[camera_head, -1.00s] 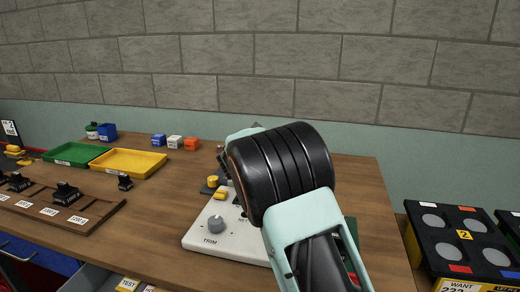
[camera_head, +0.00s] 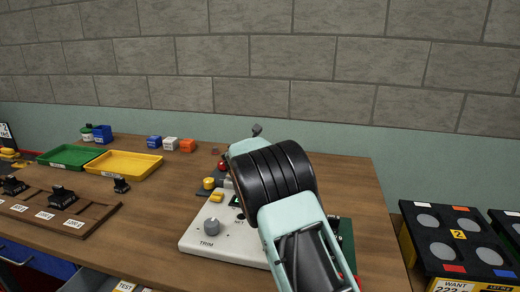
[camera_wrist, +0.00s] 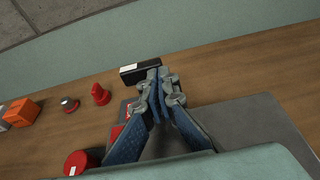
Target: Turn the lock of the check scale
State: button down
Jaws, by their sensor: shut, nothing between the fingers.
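The white panel of a scale (camera_head: 225,243) carries a grey TRIM knob (camera_head: 211,226) and a yellow part (camera_head: 216,197). My arm covers its right part. I cannot tell for sure which part is the lock. In the wrist view a red upright knob (camera_wrist: 101,94) stands left of my gripper, and a red cylinder (camera_wrist: 80,164) is at the lower left. My gripper (camera_wrist: 158,90) is shut and empty. Its tips appear in front of a black block with a white label (camera_wrist: 138,73); contact cannot be told. In the head view my arm hides the fingers.
A yellow tray (camera_head: 152,166) and a green tray (camera_head: 70,156) lie on the left of the wooden table, with a brown weight rack (camera_head: 100,222) in front. Small coloured cubes stand behind. A black box with grey discs (camera_head: 425,250) is at the right. The table's back right is clear.

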jog(key=shift+w+d+b, duration=0.15)
jog(key=shift+d+b, duration=0.35)
dwell(0.8)
